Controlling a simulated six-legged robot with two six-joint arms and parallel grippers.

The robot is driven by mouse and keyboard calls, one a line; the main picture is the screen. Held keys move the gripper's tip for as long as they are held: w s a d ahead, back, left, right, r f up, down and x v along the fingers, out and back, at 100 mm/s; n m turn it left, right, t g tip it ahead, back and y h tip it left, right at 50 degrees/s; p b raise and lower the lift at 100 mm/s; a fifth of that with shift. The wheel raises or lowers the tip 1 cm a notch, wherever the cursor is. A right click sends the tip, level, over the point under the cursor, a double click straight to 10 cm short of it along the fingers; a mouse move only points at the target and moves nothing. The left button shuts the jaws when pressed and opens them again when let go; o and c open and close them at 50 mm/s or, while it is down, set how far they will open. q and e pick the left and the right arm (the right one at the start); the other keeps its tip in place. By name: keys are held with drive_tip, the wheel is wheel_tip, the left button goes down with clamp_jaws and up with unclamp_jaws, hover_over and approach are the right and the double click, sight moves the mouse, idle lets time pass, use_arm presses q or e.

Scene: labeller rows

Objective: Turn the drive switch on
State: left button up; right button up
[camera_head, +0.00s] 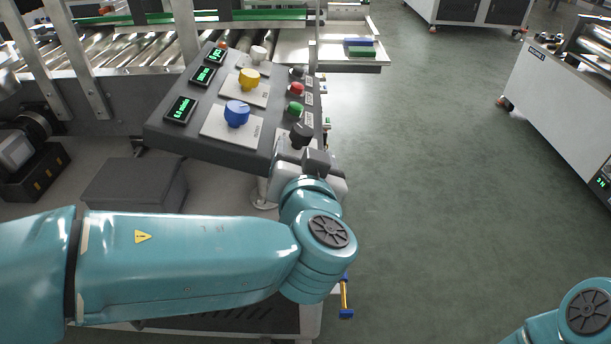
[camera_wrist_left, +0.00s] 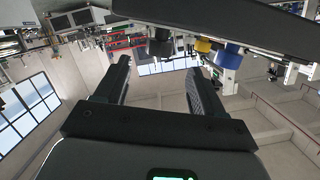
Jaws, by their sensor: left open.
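A dark sloped control panel (camera_head: 190,148) stands ahead of me. At its near right corner is a black rotary switch (camera_head: 300,133); its label is too small to read, so I cannot tell whether it is the drive switch or how it is set. My left gripper (camera_head: 303,158) is just in front of this switch, partly hidden by its own wrist. In the left wrist view the gripper (camera_wrist_left: 158,68) is open, with nothing between its fingers. The panel's underside (camera_wrist_left: 225,22) shows above it, with a black knob (camera_wrist_left: 160,45) beyond the fingertips. My right gripper is out of view.
The panel also carries a blue knob (camera_head: 237,113), a yellow knob (camera_head: 249,79), a green button (camera_head: 295,109), a red button (camera_head: 296,89) and several lit displays. A roller conveyor (camera_head: 130,55) lies behind. The floor (camera_head: 430,180) to the right is clear.

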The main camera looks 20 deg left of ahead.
use_arm(q)
drive_tip(key=v, duration=0.7)
wheel_tip(320, 180, down, 25)
drive_tip(key=s+m+g+h, duration=0.2)
drive_tip(key=m+g, duration=0.2)
drive_tip(key=g, duration=0.6)
drive_tip(key=s+a+f+n+g+h, duration=0.15)
drive_tip(key=s+f+n+h, duration=0.35)
drive_tip(key=f, duration=0.8)
drive_tip(key=s+f+n+g+h, duration=0.1)
drive_tip(key=s+f+g+h, duration=0.15)
drive_tip(key=s+f, duration=0.65)
drive_tip(key=w+r+p, duration=0.3)
drive_tip(key=r+p, duration=1.3)
drive_tip(key=p, duration=0.3)
drive_tip(key=shift+w+p, duration=0.2)
drive_tip(key=shift+p, duration=0.15)
